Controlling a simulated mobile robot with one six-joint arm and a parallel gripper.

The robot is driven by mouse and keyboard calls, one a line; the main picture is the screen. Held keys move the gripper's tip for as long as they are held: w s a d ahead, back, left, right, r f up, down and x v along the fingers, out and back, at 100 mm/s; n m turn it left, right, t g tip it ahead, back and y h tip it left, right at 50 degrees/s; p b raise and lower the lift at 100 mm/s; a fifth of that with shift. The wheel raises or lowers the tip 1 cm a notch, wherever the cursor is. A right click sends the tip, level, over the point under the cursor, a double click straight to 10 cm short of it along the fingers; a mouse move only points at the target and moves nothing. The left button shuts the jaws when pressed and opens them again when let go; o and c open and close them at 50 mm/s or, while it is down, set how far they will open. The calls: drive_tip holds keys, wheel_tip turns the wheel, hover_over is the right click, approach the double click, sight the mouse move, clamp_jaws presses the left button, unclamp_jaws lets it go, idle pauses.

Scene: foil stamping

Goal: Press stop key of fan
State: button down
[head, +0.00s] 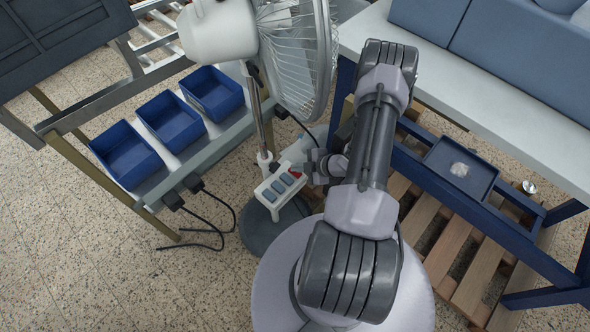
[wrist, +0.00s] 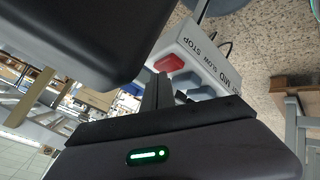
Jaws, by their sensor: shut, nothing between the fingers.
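The fan (head: 218,30) stands at the top middle of the head view, with its white motor housing and wire cage (head: 295,60). Its white control box (head: 268,197) on the pole carries a red key (head: 295,173) and several blue-grey keys (head: 279,187). In the wrist view the red stop key (wrist: 170,63) sits beside the printed word STOP, with blue-grey keys (wrist: 186,80) next to it. My gripper (head: 312,168) is beside the red-key end of the box. Its shut, empty fingers (wrist: 160,78) appear close to the red key; I cannot tell whether they touch it.
Blue bins (head: 127,152) stand on a rack to the left, with black cables (head: 220,225) below. To the right is a white-topped bench (head: 480,85) with a blue tray (head: 460,168) below it. A wooden pallet (head: 470,270) lies on the floor.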

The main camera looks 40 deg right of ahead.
drive_tip(key=shift+r+p, duration=0.55)
drive_tip(key=shift+r, duration=0.3)
wheel_tip(320, 180, up, 5)
drive_tip(key=p, duration=0.3)
drive_tip(key=shift+p, duration=0.35)
idle(0.3)
